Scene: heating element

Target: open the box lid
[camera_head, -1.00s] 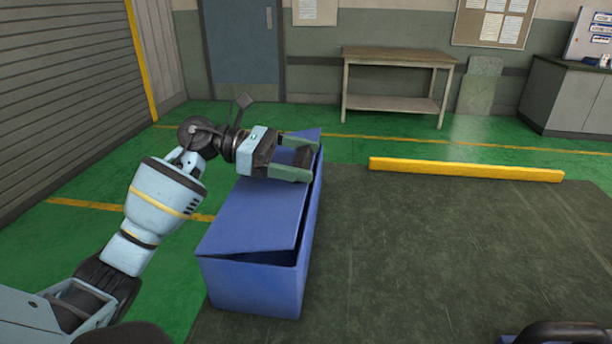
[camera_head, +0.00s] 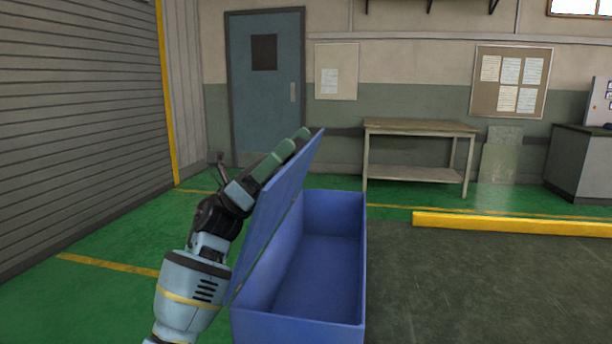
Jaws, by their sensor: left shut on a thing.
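The blue box (camera_head: 300,329) stands on the floor in the lower middle of the head view. Its inside shows and looks empty. The blue lid (camera_head: 280,195) is raised steeply and leans up and to the right from the box's left side. My left gripper (camera_head: 292,143) is at the lid's upper far part, on its left side, with its green fingers close to the upper edge. It is shut on the lid, though the lid hides part of the contact. My right gripper is not in view.
A wooden table (camera_head: 420,127) stands against the back wall. A yellow floor barrier (camera_head: 510,224) lies to the right of the box. A shutter wall (camera_head: 75,90) is on the left. The dark floor mat (camera_head: 450,290) right of the box is clear.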

